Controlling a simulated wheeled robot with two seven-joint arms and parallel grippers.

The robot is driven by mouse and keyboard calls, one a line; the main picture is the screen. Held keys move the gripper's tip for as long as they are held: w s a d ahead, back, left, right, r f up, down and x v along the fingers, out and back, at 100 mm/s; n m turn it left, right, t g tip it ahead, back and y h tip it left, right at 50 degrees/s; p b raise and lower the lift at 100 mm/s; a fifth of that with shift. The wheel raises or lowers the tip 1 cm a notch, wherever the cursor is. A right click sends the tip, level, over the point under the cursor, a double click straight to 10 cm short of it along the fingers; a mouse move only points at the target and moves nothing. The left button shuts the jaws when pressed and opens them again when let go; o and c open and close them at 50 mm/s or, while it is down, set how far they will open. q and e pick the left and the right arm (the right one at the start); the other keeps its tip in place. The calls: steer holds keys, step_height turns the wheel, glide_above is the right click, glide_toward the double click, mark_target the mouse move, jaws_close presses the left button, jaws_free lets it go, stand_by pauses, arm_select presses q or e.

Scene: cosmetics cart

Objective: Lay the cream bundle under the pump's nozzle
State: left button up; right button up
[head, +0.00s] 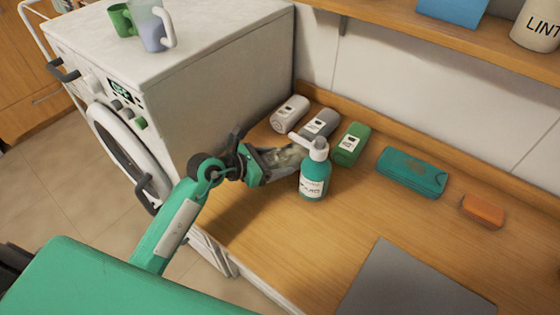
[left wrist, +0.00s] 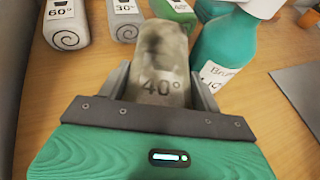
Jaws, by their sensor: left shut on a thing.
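The cream bundle (left wrist: 162,65), mottled and marked 40°, is between the fingers of my left gripper (left wrist: 158,88). In the head view the bundle (head: 286,157) is partly hidden by the gripper (head: 282,161). The pump bottle (head: 314,180) is teal with a white label and stands upright on the wooden counter. Its pale nozzle (head: 298,138) points left and back, over the side where the bundle is held. The bundle is just left of the bottle; I cannot tell whether it touches the counter. In the left wrist view the bottle (left wrist: 226,52) is right of the bundle. My right gripper is not in view.
Behind stand a pale 60° bundle (head: 290,113), a grey 30° bundle (head: 320,123) and a green bundle (head: 350,144). A teal case (head: 412,172), an orange block (head: 483,211) and a grey mat (head: 415,285) lie right. A white washer (head: 215,90) borders the counter's left. Front counter is clear.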

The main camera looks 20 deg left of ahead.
arm_select(q)
steer(key=shift+w+d, duration=0.45)
steer(key=shift+w, duration=0.1)
step_height(320, 180, down, 3)
steer(key=shift+f+p, duration=0.1)
steer(key=shift+p, duration=0.45)
steer(key=shift+f, duration=0.2)
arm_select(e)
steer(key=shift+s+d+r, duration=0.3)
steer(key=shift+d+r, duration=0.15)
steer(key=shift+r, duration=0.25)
arm_select(q)
steer(key=o, duration=0.9)
steer(key=shift+f, duration=0.1)
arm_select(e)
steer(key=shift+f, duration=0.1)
